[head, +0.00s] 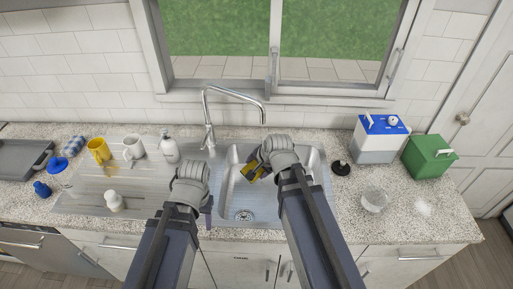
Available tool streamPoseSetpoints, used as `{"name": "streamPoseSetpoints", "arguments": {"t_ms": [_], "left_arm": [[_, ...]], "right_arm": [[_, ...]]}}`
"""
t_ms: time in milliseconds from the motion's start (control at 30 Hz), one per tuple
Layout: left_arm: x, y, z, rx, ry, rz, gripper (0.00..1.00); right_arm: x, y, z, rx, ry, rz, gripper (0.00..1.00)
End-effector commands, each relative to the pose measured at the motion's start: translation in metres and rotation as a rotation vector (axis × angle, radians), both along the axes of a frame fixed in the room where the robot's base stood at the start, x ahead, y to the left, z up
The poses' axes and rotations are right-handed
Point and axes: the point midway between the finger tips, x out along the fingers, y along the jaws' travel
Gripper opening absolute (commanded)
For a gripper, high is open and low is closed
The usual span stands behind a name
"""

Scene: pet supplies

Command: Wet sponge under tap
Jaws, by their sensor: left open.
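A yellow sponge (248,170) is in the right basin of the steel sink (317,165), at the tip of my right gripper (257,171). Dark fingers cover part of it, and the gripper looks shut on it. The sponge is just left of and below the spout of the chrome tap (207,128). I see no clear stream of water from the spout. My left gripper (208,212) is open and empty near the sink's front edge, left of the basin; its wrist hides most of it.
A white bottle (169,148), a white mug (133,149), a yellow mug (98,150) and a small white bottle (115,201) stand left. A blue-lidded box (379,139), a green box (428,157), a black stopper (341,168) and a clear bowl (374,201) are right.

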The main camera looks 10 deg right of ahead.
Motion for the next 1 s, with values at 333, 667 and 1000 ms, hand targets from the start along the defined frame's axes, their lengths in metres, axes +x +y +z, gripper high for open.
{"name": "streamPoseSetpoints", "arguments": {"t_ms": [333, 667, 1000], "left_arm": [[0.0, 0.0, -0.001, 0.0, 0.0, 0.0, 0.52], [0.066, -0.015, 0.018, -0.098, -0.079, 0.011, 0.16], [0.232, -0.022, 0.072, -0.326, -0.331, 0.063, 0.0]], "right_arm": [[0.001, 0.0, -0.001, 0.0, 0.0, 0.0, 0.29], [0.001, 0.0, 0.019, 0.0, 0.0, 0.0, 0.29], [0.001, 0.0, 0.058, 0.0, 0.0, 0.0, 0.29]]}}
